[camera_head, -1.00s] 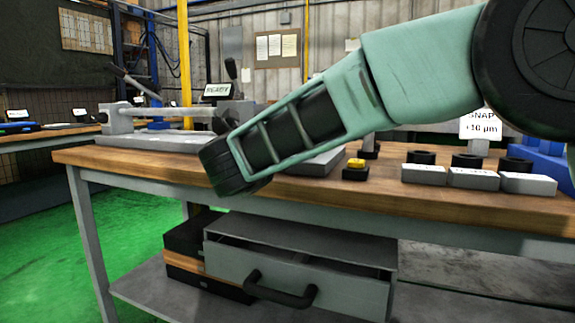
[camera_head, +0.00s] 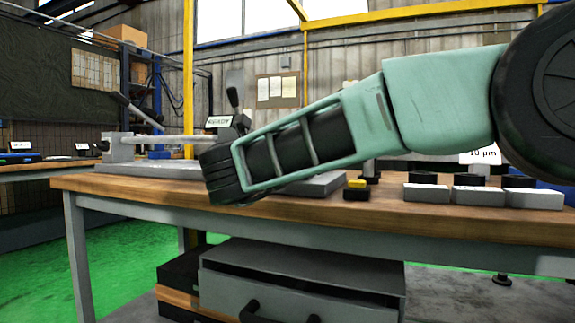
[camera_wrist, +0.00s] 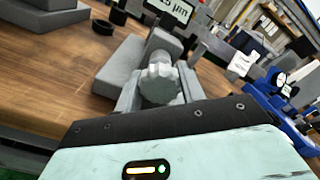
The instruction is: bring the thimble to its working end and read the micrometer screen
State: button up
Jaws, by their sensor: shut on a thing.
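In the wrist view, my gripper (camera_wrist: 158,97) is shut on a grey fluted knob, the thimble (camera_wrist: 158,80), with one finger on each side of it. A grey body continues behind the thimble. A white screen or sign with a dark edge (camera_wrist: 172,10) stands beyond it; its text ends in "5 µm", is tilted and is cut by the frame edge. In the head view, my arm hides the gripper and the thimble. A small screen there (camera_head: 218,121) reads "READY".
The wooden bench (camera_head: 420,220) carries grey blocks (camera_head: 478,196), black rings (camera_head: 422,178) and a yellow-topped button (camera_head: 357,189). A drawer (camera_head: 300,290) stands below. Blue equipment with a dial (camera_wrist: 282,80) is at the right in the wrist view.

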jog(key=o, duration=1)
jog(key=shift+c, duration=0.2)
jog(key=p+v, duration=0.3)
jog(key=v, duration=1.4)
jog(key=shift+s+p, duration=0.2)
jog(key=shift+p, duration=0.1)
jog(key=shift+a, duration=0.1)
